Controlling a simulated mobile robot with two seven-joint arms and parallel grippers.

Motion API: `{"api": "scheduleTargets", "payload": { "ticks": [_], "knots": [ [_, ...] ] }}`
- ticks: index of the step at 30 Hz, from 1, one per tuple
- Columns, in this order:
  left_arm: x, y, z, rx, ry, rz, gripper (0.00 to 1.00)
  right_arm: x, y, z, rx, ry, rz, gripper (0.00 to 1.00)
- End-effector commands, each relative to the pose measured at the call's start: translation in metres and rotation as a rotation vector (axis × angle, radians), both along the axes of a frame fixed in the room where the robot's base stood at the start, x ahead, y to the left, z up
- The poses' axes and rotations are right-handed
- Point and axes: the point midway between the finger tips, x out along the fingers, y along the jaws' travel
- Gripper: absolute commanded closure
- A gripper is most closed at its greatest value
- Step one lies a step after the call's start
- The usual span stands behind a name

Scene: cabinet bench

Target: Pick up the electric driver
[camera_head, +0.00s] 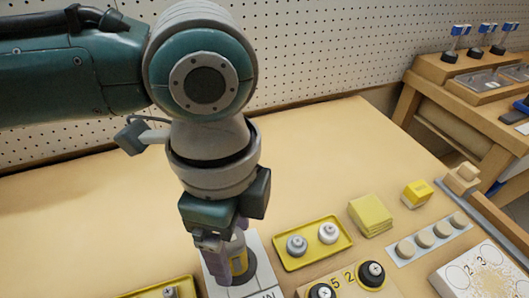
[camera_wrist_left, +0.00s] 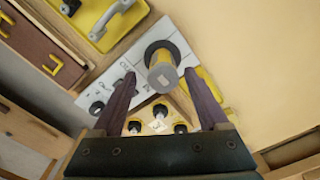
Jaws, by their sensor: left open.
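The electric driver appears to be the upright grey and yellow cylinder (camera_head: 240,264) standing on a white lettered base (camera_head: 265,275), low in the middle of the head view. In the left wrist view the cylinder (camera_wrist_left: 162,68) is seen from above, with a grey top and a yellow band. My left gripper (camera_head: 222,250) points down over it and partly hides it. In the left wrist view the gripper (camera_wrist_left: 158,78) is open, one finger each side of the cylinder, with gaps visible on both sides. My right gripper is in neither view.
A yellow tray (camera_head: 338,249) with two round grey pieces lies right of the base, and a yellow pad stack (camera_head: 371,215) beyond. Black knobs (camera_head: 371,273) stand close in front. Another yellow tray (camera_head: 160,291) is at the bottom left. The bench's back is clear up to the pegboard (camera_head: 330,50).

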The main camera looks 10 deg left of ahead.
Motion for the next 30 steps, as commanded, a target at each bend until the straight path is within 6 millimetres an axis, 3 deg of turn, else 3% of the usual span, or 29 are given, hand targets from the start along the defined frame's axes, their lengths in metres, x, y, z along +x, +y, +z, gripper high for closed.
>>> {"api": "scheduleTargets", "payload": {
  "ticks": [6,14,30],
  "knots": [
    [0.002,0.004,-0.032,0.001,0.002,0.001,0.23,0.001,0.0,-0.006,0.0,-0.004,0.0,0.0],
    [0.002,0.004,-0.036,0.0,-0.001,0.0,0.23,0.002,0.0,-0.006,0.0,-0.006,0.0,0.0],
    [0.002,0.004,-0.035,0.0,0.0,0.0,0.82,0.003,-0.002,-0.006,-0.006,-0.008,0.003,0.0]
  ]
}}
